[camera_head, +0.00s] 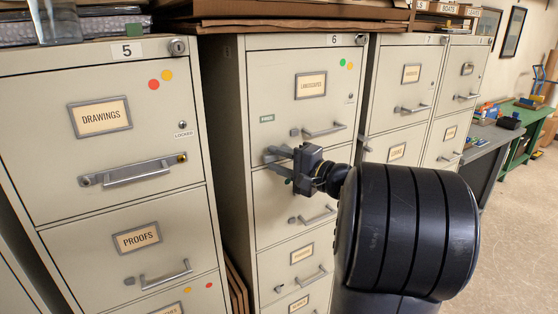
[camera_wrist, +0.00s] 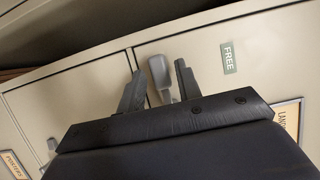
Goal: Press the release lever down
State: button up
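The grey release lever (camera_wrist: 160,74) is on the cream face of cabinet 6 (camera_head: 258,80). In the wrist view it stands between the two dark fingers of my gripper (camera_wrist: 159,82), close to a drawer seam and beside the green FREE label (camera_wrist: 229,57). My gripper is open, with one finger on each side of the lever. Small gaps show between lever and fingers, and contact cannot be made out. In the head view my gripper (camera_head: 271,161) is at the left edge of cabinet 6, below the top drawer handle (camera_head: 324,130). The lever is hard to separate from the fingers there.
Cabinet 5 (camera_head: 20,120) stands at the left, with a locked bar (camera_head: 140,174) across its DRAWINGS drawer. Further cabinets (camera_head: 385,70) stand to the right. Boxes (camera_head: 290,12) lie on top. Benches (camera_head: 540,110) and open floor (camera_head: 510,230) are at the right.

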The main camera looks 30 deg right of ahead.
grip_shut()
dwell(0.4)
jog(key=f+n+b, duration=0.1)
jog(key=b, duration=0.2)
jog(key=f+n+g+b, duration=0.1)
jog(key=b, duration=0.2)
jog(key=shift+d+n+h+b, duration=0.1)
jog(key=shift+n+h+b, duration=0.2)
jog(key=shift+n+b, duration=0.1)
jog(key=n+b, duration=0.2)
jog(key=b, duration=0.1)
jog(key=shift+d+f+g+h, duration=0.2)
jog(key=shift+f+g+h, duration=0.1)
jog(key=shift+g+h, duration=0.1)
jog(key=shift+d+n+b, duration=0.1)
jog(key=shift+n+b, duration=0.3)
jog(key=shift+b, duration=0.25)
jog(key=shift+h, duration=0.4)
